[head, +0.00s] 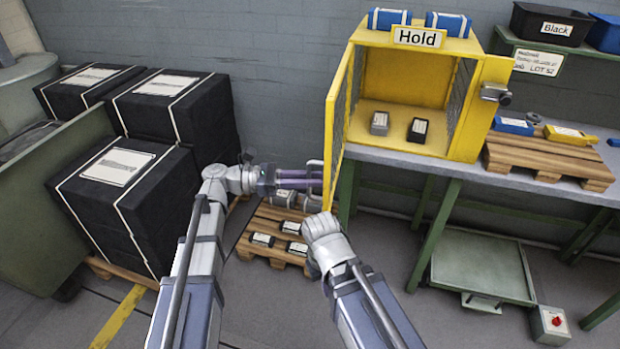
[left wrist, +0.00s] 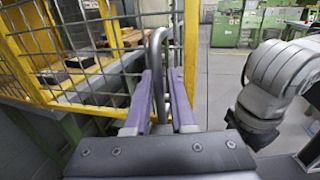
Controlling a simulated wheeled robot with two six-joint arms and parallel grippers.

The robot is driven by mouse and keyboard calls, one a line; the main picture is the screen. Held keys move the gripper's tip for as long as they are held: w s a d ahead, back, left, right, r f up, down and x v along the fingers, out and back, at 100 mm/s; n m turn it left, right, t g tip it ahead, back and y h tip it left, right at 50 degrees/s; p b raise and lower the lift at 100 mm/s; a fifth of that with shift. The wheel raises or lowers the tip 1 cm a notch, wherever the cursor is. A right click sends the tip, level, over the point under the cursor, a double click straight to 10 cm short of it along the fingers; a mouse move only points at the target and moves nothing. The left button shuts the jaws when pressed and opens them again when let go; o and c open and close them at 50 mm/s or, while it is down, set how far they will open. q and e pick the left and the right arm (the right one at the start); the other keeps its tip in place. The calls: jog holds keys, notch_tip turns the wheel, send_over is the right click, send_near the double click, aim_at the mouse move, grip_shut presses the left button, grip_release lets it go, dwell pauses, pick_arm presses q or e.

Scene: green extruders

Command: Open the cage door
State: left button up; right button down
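The yellow cage (head: 464,140) with the "Hold" sign stands on the workbench. Its mesh door (head: 335,126) is swung out toward me on the cage's left side, seen nearly edge-on, so the front is open. The door also shows in the left wrist view (left wrist: 190,45), with a grey loop handle (left wrist: 156,48) near its outer edge. My left gripper (head: 308,178) is at the handle.
Two small boxes (head: 379,123) (head: 418,131) sit inside the cage. A latch block (head: 494,92) is on its right post. A pallet (head: 262,240) with small boxes is on the floor below the door. Black wrapped stacks (head: 120,190) stand left. The wooden pallet (head: 548,160) is right of the cage.

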pick_arm(q)
jog(key=a, duration=0.7)
jog(key=shift+w+a, duration=0.1)
jog(key=shift+a, duration=0.3)
dwell(0.3)
